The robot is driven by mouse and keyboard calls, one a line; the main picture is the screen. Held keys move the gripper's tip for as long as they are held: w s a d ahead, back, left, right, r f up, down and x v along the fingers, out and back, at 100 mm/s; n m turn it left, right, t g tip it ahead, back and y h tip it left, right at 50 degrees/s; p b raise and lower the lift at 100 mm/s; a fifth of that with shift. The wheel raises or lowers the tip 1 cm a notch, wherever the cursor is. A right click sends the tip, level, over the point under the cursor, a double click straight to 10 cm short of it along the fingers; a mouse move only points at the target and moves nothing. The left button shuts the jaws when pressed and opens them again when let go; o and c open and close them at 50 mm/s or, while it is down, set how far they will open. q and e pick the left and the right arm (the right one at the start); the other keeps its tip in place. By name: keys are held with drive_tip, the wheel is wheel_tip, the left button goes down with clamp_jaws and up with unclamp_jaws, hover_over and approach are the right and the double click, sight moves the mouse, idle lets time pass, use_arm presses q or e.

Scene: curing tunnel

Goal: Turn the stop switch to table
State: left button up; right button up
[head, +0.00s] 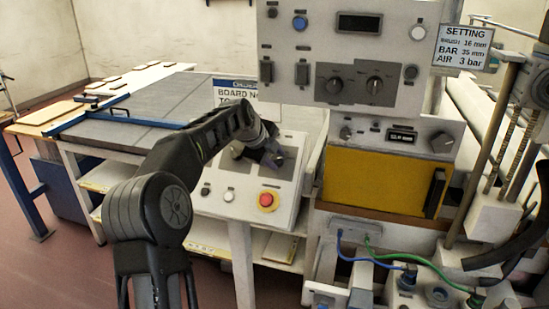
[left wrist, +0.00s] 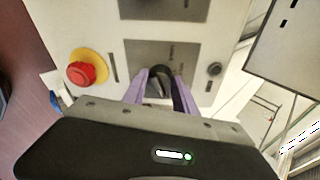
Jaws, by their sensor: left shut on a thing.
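A dark rotary switch knob (left wrist: 158,82) sits on a grey plate (left wrist: 130,58) of the sloped control box. The lettering beside the knob is too blurred to read. My left gripper (head: 274,157) reaches down to this box in the head view and hides the knob there. In the left wrist view its two purple fingers (left wrist: 160,88) are shut on the knob, one on each side. The control box (head: 222,195) also carries a red stop button with a yellow collar (head: 267,200). My right gripper is not in view.
Above right stand a tall grey panel (head: 400,45) with knobs and a yellow-fronted unit (head: 372,180). A grey table (head: 135,110) with a blue bar and boards lies behind my left arm. Blue and green hoses (head: 385,257) run at lower right.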

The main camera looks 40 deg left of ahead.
use_arm(q)
clamp_jaws()
